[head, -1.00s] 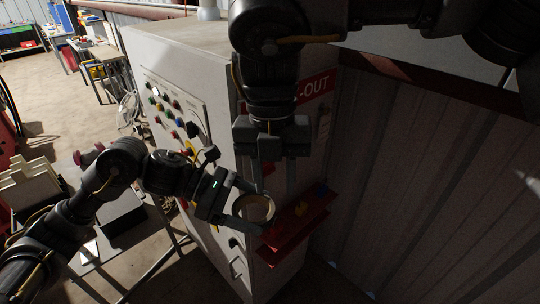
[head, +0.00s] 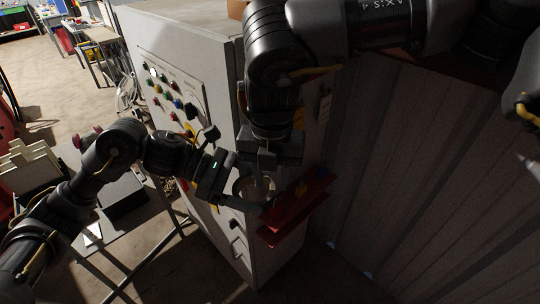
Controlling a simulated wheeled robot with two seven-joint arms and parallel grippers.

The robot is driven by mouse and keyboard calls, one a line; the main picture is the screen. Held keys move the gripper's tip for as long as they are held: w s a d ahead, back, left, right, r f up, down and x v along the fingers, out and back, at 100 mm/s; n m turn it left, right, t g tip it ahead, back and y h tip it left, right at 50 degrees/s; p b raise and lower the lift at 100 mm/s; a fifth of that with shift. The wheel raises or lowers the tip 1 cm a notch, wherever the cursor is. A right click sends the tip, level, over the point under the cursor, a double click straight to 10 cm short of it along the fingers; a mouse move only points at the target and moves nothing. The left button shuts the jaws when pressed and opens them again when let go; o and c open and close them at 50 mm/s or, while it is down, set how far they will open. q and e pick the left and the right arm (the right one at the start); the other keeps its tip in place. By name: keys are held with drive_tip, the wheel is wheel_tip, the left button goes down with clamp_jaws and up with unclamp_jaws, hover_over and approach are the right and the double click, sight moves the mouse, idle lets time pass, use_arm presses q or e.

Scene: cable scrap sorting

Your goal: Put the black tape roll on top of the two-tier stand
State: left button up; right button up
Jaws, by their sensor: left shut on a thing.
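My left gripper (head: 232,186) is shut on the black tape roll (head: 253,189), a dark ring with a paler inside, and holds it in front of the cabinet's corner. My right gripper (head: 268,177) points down from above, right at the roll. Its fingers look apart, but they are dark and partly blend with the roll, so contact is hard to tell. A red two-level piece (head: 290,219), which looks like the two-tier stand, is just right of the roll, beside the cabinet.
The pale cabinet (head: 222,60) with coloured buttons stands close behind both arms. A ribbed dark wall (head: 420,180) fills the right. Beige stacked bins (head: 28,165) and a low table (head: 110,230) are at the left. Open floor (head: 70,110) lies beyond.

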drive_tip(key=shift+f, duration=1.25)
drive_tip(key=shift+c, duration=0.4)
